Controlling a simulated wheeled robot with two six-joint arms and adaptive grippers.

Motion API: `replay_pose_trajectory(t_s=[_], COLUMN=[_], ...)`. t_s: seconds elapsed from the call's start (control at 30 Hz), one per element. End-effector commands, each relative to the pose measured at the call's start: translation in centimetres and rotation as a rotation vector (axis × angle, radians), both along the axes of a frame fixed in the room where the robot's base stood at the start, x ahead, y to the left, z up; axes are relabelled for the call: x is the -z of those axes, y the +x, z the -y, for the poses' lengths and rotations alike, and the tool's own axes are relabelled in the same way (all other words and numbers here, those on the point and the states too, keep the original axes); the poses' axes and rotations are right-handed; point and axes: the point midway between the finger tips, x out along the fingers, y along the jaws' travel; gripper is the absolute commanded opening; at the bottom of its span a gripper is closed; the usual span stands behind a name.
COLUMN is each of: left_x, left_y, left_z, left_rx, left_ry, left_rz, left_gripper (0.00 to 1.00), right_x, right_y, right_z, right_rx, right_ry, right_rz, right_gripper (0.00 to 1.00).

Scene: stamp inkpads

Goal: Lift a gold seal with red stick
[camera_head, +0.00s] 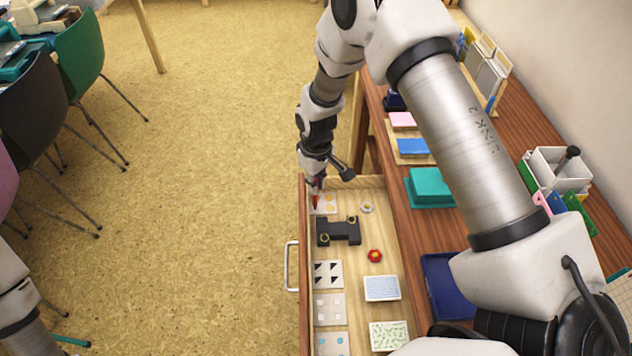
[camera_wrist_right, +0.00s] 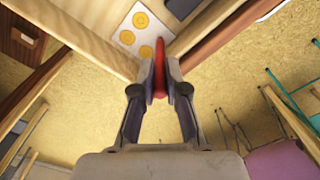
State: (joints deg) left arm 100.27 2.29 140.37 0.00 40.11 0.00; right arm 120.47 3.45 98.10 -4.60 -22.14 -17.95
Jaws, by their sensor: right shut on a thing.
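My right gripper (camera_head: 315,186) is at the far end of the open drawer, near its left wall. It is shut on a red stick (camera_head: 317,200). In the right wrist view the red stick (camera_wrist_right: 160,66) stands between the two fingertips (camera_wrist_right: 160,82). I cannot make out a gold part of the seal. A pale card with orange-gold round marks (camera_head: 329,204) lies beside the stick; I cannot tell whether they touch. My left gripper is not in view; only part of my left arm shows at the lower left.
The wooden drawer (camera_head: 304,260) also holds a dark holder (camera_head: 345,231), a small red piece (camera_head: 375,256), a ring-like piece (camera_head: 367,207) and several cards. The desk (camera_head: 405,215) to the right carries a teal box (camera_head: 428,187). Open floor (camera_head: 210,190) lies left.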

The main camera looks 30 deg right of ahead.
Motion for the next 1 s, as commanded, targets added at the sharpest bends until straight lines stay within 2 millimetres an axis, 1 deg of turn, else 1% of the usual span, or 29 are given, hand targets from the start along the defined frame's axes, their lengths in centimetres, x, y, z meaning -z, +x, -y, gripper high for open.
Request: replay_pose_trajectory(t_s=[0.17, 0.8, 0.9, 1.0], left_x=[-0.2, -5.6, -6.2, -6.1], left_y=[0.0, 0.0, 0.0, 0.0], left_z=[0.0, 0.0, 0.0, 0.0], left_rx=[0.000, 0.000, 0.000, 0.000], left_ry=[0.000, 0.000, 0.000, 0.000], left_rz=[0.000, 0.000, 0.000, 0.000], left_gripper=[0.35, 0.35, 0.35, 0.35], right_x=[-0.1, -6.4, -7.1, -7.1], right_y=[-0.1, 0.0, -0.1, -0.1], right_z=[0.0, 0.0, 0.0, 0.0], right_rx=[0.000, 0.000, 0.000, 0.000], right_ry=[0.000, 0.000, 0.000, 0.001], right_rz=[-0.003, -0.001, -0.001, -0.001], right_gripper=[0.00, 0.00, 0.00, 0.00])
